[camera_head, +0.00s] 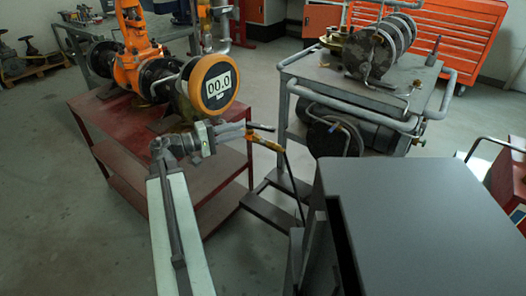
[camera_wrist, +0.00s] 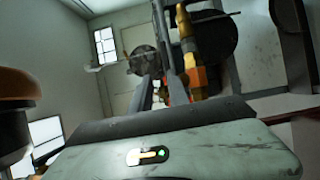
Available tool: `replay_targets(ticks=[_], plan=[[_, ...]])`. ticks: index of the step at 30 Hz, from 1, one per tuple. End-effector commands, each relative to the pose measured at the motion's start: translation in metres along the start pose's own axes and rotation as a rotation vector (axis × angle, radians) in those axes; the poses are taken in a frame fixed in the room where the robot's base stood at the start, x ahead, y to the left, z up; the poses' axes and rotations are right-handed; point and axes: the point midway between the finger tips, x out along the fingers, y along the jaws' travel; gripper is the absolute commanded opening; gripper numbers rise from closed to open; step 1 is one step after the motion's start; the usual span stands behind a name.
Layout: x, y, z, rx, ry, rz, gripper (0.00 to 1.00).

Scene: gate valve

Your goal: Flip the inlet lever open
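My gripper (camera_head: 258,132) is at the end of my arm, near the centre of the head view, to the right of the round gauge. Its two grey fingers look apart, with a gap between them. A yellow-orange lever-like part (camera_head: 267,144) lies just below and beside the fingertips. In the wrist view, a yellow and orange valve part (camera_wrist: 187,45) stands upright just right of the grey fingers (camera_wrist: 160,85). I cannot tell whether the fingers touch it. Neither view labels the inlet lever, and part of the fitting is hidden behind the fingers.
A grey cart (camera_head: 385,83) with a pump stands right of my gripper. A dark hose (camera_head: 292,185) hangs beside a low step (camera_head: 270,213). Open floor (camera_head: 40,180) lies at left.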

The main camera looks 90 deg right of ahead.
Motion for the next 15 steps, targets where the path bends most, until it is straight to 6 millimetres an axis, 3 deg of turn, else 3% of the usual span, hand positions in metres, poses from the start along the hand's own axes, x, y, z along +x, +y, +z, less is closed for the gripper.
replay_targets(ticks=[1,3,10,15], plan=[[0.017,-0.015,0.009,0.0,-0.031,0.0,0.21],[0.029,-0.017,0.015,0.0,-0.052,-0.001,0.21],[0.04,-0.013,0.017,0.0,-0.06,-0.002,0.21],[0.071,-0.014,0.019,0.0,-0.061,-0.003,0.21]])
